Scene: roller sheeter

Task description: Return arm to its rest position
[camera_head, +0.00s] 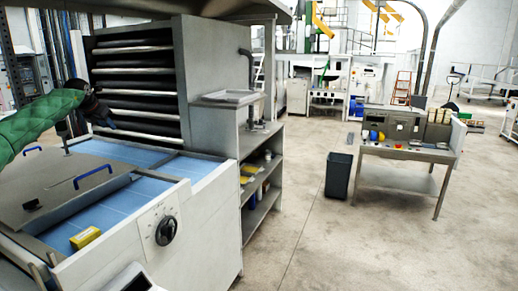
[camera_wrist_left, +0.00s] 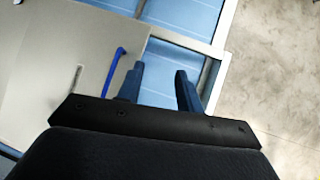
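My left arm, in a green sleeve, reaches in from the left over the sheeter. Its dark gripper (camera_head: 106,122) is above the blue bed, in front of the rack of rollers. In the left wrist view the two fingers (camera_wrist_left: 160,82) are apart with nothing between them. Below them are the sheeter's grey lid (camera_wrist_left: 60,60) and a blue handle (camera_wrist_left: 116,70), with no visible contact. A dark part at the bottom edge of the head view may be my right gripper, but it is cut off.
The sheeter (camera_head: 205,195) has a blue bed, a black dial (camera_head: 166,230) and a yellow block (camera_head: 85,238). Grey shelves (camera_head: 262,185) stand beside it. A dark bin (camera_head: 338,175) and a metal table (camera_head: 405,152) stand farther right. The floor between is clear.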

